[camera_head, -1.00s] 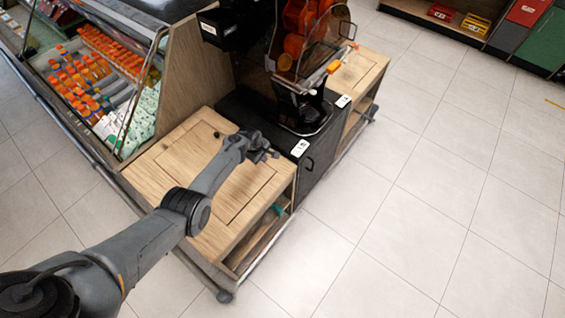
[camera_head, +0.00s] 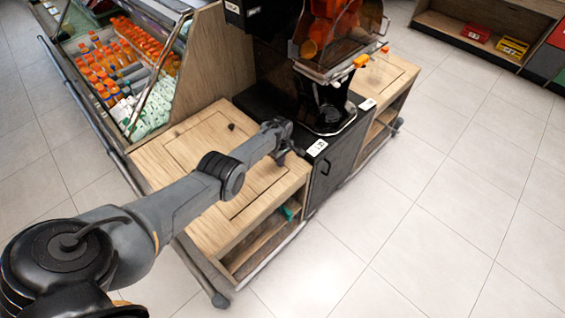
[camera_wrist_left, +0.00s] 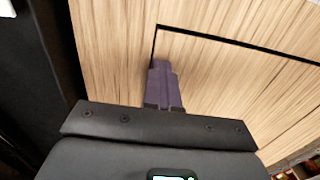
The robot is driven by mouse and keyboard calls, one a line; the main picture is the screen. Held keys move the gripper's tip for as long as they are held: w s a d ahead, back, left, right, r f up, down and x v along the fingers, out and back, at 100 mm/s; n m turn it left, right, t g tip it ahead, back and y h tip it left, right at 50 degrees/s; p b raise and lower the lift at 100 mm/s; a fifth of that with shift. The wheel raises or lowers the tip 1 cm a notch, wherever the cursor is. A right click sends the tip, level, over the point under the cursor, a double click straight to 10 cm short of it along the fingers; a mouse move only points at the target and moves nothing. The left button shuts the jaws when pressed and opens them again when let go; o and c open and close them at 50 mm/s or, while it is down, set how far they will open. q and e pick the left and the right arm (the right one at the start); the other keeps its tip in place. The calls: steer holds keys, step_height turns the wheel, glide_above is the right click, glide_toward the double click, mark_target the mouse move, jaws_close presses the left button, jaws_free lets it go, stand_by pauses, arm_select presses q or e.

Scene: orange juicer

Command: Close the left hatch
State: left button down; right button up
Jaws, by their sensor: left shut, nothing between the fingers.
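The left hatch (camera_head: 205,142) is a light wooden panel in the wooden top left of the black juicer stand. It looks flat, level with the wood around it, with a thin dark outline. A small dark round spot or hole shows near its far edge. My left gripper (camera_head: 284,153) is over the hatch's right side, close to the black stand. In the left wrist view its fingers (camera_wrist_left: 163,86) are shut and empty, over the wood at a corner of the hatch's dark seam (camera_wrist_left: 235,42). I cannot tell whether they touch the wood. My right gripper is out of view.
The orange juicer (camera_head: 330,45) stands on the black cabinet (camera_head: 335,165) beside the hatch. Another wooden top (camera_head: 385,78) is on its far side. A bottle display (camera_head: 110,70) is at the upper left. Open tiled floor (camera_head: 430,200) lies to the right.

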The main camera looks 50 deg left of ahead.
arm_select(q)
steer(key=shift+s+f, duration=0.35)
steer(key=shift+f, duration=0.4)
steer(key=shift+r, duration=0.1)
step_height(320, 180, up, 15)
steer(key=p, duration=1.2)
steer(key=s+d+r+m+t+y, duration=0.1)
steer(key=s+d+m+t+y, duration=0.1)
steer(key=s+d+m, duration=1.3)
steer(key=s+d+r+m+t+h, duration=0.1)
steer(key=s+d+r+m, duration=0.2)
steer(key=s+d+r, duration=0.3)
steer(key=s+d+r+m+t+h, duration=0.1)
steer(key=s+d+r+m, duration=0.25)
steer(key=s+d, duration=0.4)
step_height(320, 180, up, 22)
steer(key=d+p, duration=0.1)
steer(key=p, duration=1.8)
steer(key=shift+w+d+f, duration=0.2)
steer(key=shift+w+d, duration=0.05)
steer(key=shift+w, duration=0.15)
